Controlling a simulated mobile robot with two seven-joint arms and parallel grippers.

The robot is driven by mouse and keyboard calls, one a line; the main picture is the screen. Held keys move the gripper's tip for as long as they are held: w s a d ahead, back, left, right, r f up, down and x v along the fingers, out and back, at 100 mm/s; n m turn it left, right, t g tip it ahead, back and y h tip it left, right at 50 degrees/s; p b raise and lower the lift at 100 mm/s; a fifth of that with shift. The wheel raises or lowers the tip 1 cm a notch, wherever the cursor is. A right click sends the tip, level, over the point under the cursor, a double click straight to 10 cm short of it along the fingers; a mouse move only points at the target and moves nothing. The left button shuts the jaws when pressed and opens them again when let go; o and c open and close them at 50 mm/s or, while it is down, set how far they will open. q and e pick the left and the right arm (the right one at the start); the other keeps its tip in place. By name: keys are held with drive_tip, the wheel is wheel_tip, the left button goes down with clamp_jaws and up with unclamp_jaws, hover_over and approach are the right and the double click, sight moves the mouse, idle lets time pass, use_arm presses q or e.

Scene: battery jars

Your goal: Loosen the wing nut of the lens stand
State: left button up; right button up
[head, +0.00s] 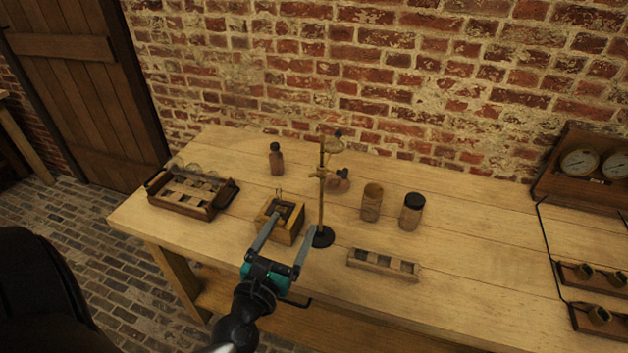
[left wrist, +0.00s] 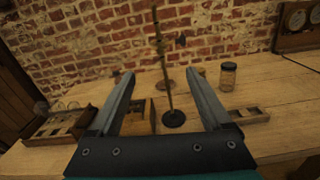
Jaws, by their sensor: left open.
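The lens stand (head: 321,200) is a thin upright brass rod on a round black base (head: 322,237), on the wooden table. A brass clamp (head: 322,172) sits partway up the rod, and a ring-like part shows near the top. Small dark knobs show beside the rod; I cannot tell which is the wing nut. My left gripper (head: 296,221) is open and empty, in front of and left of the rod in the head view. In the left wrist view the rod (left wrist: 162,60) stands beyond the gap between the open fingers (left wrist: 159,74). My right gripper is not in view.
A small wooden box (head: 287,228) stands beside my left fingers. A wooden tray (head: 187,193) is at left, a brown bottle (head: 276,160) behind. Two jars (head: 371,203) (head: 411,212) and a slotted rack (head: 383,264) lie right. A gauge panel (head: 580,175) stands far right.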

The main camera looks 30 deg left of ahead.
sight(318, 176)
use_arm(q)
drive_tip(key=p+x, duration=0.1)
drive_tip(key=x, duration=1.3)
drive_tip(key=shift+a+f, duration=0.1)
drive_tip(key=shift+c, duration=0.3)
clamp_jaws()
